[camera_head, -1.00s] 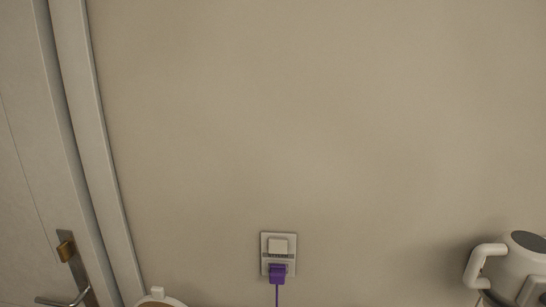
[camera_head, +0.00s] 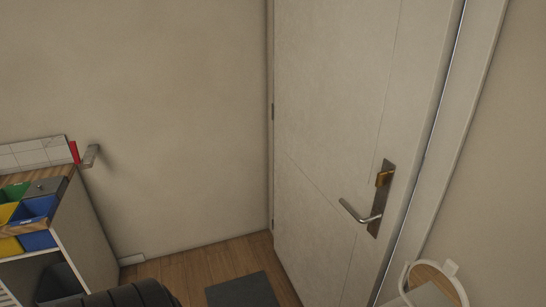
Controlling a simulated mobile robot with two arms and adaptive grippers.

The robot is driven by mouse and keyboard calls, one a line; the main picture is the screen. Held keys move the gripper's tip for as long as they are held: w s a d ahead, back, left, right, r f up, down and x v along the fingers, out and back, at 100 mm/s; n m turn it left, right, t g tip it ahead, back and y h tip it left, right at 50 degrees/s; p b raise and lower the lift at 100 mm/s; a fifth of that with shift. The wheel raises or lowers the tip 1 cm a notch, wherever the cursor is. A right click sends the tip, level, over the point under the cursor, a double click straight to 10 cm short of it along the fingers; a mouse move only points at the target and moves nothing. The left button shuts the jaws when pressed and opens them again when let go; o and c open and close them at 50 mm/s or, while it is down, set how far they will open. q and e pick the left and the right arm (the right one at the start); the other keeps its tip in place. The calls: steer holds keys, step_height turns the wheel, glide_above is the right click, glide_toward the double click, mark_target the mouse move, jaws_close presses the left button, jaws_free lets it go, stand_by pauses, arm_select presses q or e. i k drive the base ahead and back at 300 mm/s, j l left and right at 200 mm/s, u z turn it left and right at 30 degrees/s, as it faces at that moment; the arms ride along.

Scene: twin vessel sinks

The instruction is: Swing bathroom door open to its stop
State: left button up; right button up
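The bathroom door (camera_head: 330,110) is a pale panel in the right half of the head view. Its hinge edge is on the left, by the wall corner. Neither of my grippers is in view.
A shelf unit (camera_head: 85,225) with coloured bins (camera_head: 35,207) stands at the left. A dark mat (camera_head: 243,290) lies on the wooden floor (camera_head: 190,262) before the door. A round white-rimmed mirror (camera_head: 455,285) is at the bottom right. A dark ribbed shape shows at the bottom edge.

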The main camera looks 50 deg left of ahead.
mark_target(359, 84)
steer(key=u, duration=1.35)
